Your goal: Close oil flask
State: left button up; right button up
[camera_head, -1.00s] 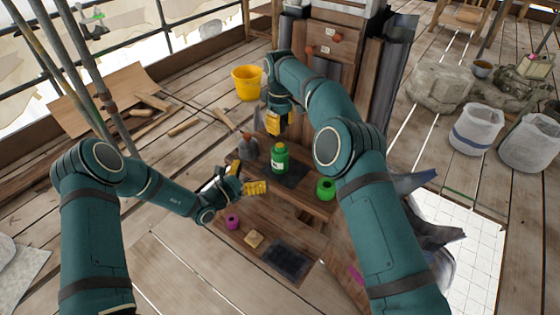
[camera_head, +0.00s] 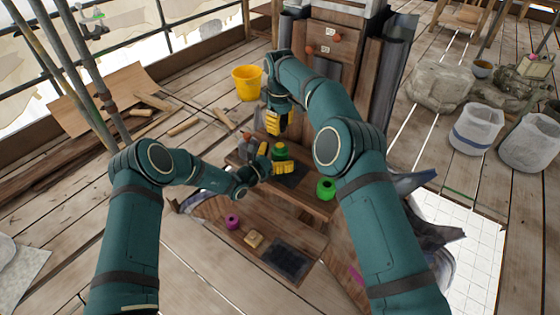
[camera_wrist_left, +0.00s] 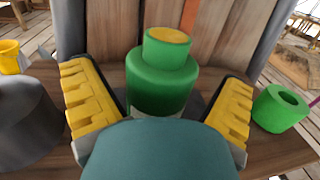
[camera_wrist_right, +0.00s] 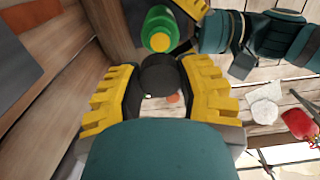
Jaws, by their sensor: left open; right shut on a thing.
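The green flask (camera_head: 279,149) stands upright on the wooden bench, with its lower part hidden by my left gripper. In the left wrist view, the flask (camera_wrist_left: 162,83) has a narrower neck and a yellowish top with no cap on it. My left gripper (camera_head: 275,161) is open, with one yellow finger on each side of the flask; contact cannot be told. My right gripper (camera_head: 273,123) is above and behind the flask. In the right wrist view, it is shut on a dark round cap-like piece (camera_wrist_right: 158,74), apart from the flask.
A green ring (camera_head: 326,188) lies right of the flask. A dark grey vessel (camera_wrist_left: 27,112) stands close to its left. A purple piece (camera_head: 232,221) and a tan block (camera_head: 254,239) lie on the nearer board. A yellow bucket (camera_head: 246,82) stands behind on the floor.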

aim_at(280, 146)
pick_arm(q)
jog(key=c, duration=1.4)
pick_arm(e)
jog(key=shift+f, duration=2.5)
jog(key=shift+f, duration=0.1)
jog(key=shift+f, duration=0.75)
jog(key=shift+s+f, duration=0.1)
jog(key=shift+f, duration=0.5)
